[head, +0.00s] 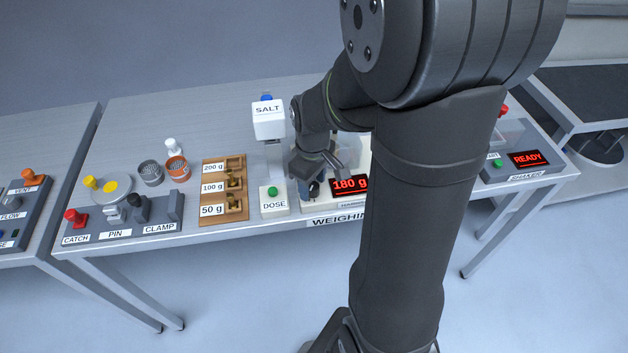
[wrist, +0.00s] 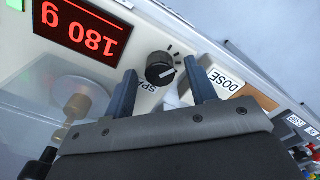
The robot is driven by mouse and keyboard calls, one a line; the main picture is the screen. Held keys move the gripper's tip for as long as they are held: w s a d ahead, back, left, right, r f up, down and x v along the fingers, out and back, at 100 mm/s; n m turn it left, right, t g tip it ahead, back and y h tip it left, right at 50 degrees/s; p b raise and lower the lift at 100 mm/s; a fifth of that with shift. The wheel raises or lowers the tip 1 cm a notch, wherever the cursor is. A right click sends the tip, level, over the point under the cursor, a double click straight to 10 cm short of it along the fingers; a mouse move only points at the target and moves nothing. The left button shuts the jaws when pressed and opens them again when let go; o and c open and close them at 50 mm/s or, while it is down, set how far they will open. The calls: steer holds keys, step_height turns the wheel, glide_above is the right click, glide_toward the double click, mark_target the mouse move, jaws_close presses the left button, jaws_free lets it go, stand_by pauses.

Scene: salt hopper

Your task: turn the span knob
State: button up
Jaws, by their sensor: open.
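The span knob (wrist: 160,69) is a round black dial with a white pointer line on the pale front panel of the weighing unit. Tick marks surround it, and its label is partly hidden by a finger. In the wrist view my gripper (wrist: 161,66) is open, its two blue-grey fingers on either side of the knob in the picture. I cannot tell whether they touch it.
The salt dispenser (head: 269,120) with its green DOSE button (head: 272,191) stands just left of my gripper. A wooden weight tray (head: 224,190) is further left. A brass weight (wrist: 76,106) stands on a pale pan beside my gripper. The shaker display (head: 527,158) reads READY.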

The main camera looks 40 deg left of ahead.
steer(key=shift+f, duration=0.3)
steer(key=c, duration=1)
steer(key=shift+m, duration=2.9)
steer(key=o, duration=1)
